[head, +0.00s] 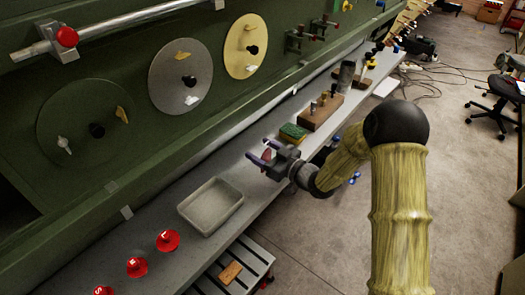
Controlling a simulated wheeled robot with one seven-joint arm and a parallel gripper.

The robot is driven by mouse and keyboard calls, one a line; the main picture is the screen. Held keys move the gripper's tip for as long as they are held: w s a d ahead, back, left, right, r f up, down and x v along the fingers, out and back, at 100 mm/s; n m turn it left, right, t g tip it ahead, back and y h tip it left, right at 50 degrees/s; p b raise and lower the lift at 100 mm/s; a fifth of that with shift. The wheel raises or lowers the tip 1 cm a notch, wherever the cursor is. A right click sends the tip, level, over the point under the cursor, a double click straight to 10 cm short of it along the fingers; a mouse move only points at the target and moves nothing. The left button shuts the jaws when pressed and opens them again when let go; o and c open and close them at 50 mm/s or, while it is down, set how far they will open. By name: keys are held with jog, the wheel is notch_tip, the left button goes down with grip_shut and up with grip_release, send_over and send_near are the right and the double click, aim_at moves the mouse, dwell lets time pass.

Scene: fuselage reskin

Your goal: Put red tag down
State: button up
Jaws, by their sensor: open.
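My gripper (263,153) is open over the grey bench, near its middle, with its two bluish fingers apart. A small dark red piece, likely the red tag (266,156), shows between the fingers. I cannot tell whether it rests on the bench or touches a finger. Three red round pieces with pale letters stand in a row at the lower left: one (168,240), a second (136,267), and a third (103,291) cut by the frame edge.
A grey tray (211,206), seemingly empty, sits left of my gripper. A green-and-yellow sponge-like block (292,133) and a wooden block with pegs (320,110) lie beyond it. The green panel (130,60) with round plates rises behind the bench. Bare bench shows between tray and gripper.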

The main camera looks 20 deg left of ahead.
jog(key=b+v, duration=0.3)
jog(key=v, duration=0.9)
dwell(0.3)
jog(key=shift+w, duration=0.1)
jog(key=d+f+m+t+h, duration=0.2)
jog(key=d+m+h, duration=0.5)
jog(key=d+h, duration=0.7)
jog(key=s+d+m+g+h, duration=0.1)
jog(key=s+d+m+g, duration=0.2)
jog(key=s, duration=0.5)
jog(key=s+d+r+m+g+h, duration=0.1)
jog(key=s+d+m+g, duration=0.2)
jog(key=s+d, duration=0.2)
jog(key=s, duration=0.3)
jog(key=shift+d+h, duration=0.25)
jog(key=shift+h, duration=0.05)
